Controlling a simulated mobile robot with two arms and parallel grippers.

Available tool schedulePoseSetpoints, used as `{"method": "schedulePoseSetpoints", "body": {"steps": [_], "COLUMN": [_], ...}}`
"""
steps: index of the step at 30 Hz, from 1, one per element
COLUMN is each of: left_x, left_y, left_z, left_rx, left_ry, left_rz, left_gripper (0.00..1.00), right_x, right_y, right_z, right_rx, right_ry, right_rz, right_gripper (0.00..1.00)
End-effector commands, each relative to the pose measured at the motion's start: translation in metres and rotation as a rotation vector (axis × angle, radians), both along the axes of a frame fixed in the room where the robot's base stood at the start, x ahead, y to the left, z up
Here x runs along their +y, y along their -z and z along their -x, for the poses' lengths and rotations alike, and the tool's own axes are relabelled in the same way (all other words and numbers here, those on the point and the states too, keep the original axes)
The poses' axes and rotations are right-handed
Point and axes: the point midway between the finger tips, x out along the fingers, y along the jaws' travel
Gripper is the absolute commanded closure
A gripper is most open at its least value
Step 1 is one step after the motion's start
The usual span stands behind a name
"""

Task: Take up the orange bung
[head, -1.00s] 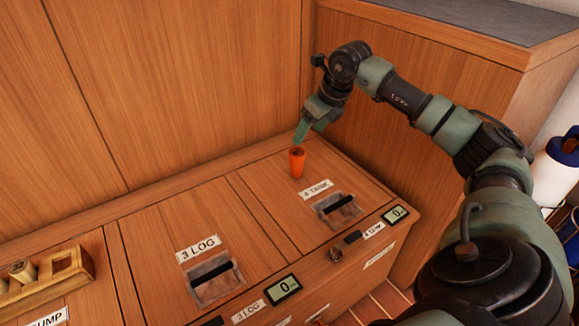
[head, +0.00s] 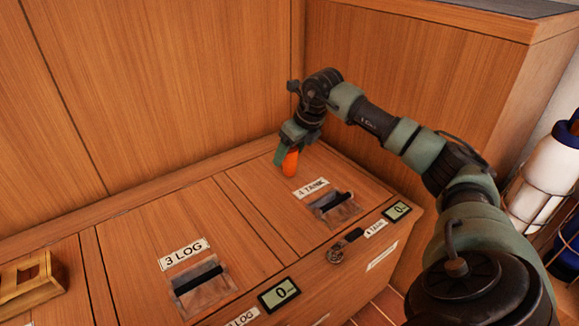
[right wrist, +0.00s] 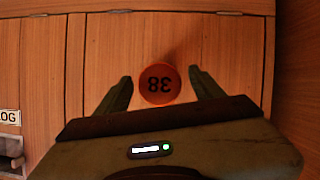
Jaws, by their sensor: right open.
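The orange bung (head: 290,163) stands on the wooden locker top behind the "4 TANK" label. In the right wrist view its round top (right wrist: 159,83), marked 38, lies between the two green fingers. My right gripper (head: 285,158) is open and pointing down, with a finger on either side of the bung. In the right wrist view a gap shows between the bung and each finger of the gripper (right wrist: 160,92). In the head view the gripper hides the bung's upper part. My left gripper is not in view.
The "4 TANK" hatch pull (head: 334,207) and the "3 LOG" hatch pull (head: 203,285) are set in the locker top. A small wooden rack (head: 30,283) stands at the left. A tall wooden panel rises behind, and a cabinet stands at the right.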

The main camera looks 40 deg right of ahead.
Motion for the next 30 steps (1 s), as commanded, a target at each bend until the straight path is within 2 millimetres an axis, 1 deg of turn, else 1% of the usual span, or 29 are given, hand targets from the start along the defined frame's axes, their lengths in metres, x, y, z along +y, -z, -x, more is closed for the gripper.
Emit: {"method": "schedulePoseSetpoints", "body": {"steps": [1,8,9,11,12,14,15,16,17,25,30], "left_x": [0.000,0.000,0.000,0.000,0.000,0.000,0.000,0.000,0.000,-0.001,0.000], "left_y": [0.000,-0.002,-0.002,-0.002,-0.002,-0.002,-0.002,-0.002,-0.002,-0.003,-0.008], "left_z": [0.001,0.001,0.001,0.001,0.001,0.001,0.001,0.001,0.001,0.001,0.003], "left_rx": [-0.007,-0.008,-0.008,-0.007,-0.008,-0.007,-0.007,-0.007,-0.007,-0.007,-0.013], "left_ry": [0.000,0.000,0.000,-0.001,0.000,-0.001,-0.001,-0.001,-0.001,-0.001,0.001], "left_rz": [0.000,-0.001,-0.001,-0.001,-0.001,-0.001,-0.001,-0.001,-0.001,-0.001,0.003], "left_gripper": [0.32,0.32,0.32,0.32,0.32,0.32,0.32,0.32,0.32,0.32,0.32], "right_x": [0.000,0.000,0.000,0.000,0.000,0.000,0.000,0.000,0.000,0.000,0.000], "right_y": [0.003,0.003,0.003,0.003,0.003,0.003,0.003,0.003,0.003,0.001,-0.012], "right_z": [-0.002,-0.002,-0.002,-0.002,-0.002,-0.002,-0.002,-0.002,-0.002,-0.002,-0.002], "right_rx": [-0.002,-0.001,-0.002,-0.001,-0.002,-0.001,-0.001,-0.001,-0.002,-0.002,-0.003], "right_ry": [0.000,-0.001,-0.001,-0.001,-0.001,-0.001,-0.001,-0.001,0.000,0.000,0.000], "right_rz": [0.000,0.001,0.001,0.001,0.001,0.001,0.001,0.001,0.001,0.001,0.001], "right_gripper": [0.32,0.32,0.35,0.51,0.63,0.79,0.90,0.99,1.00,1.00,1.00]}}
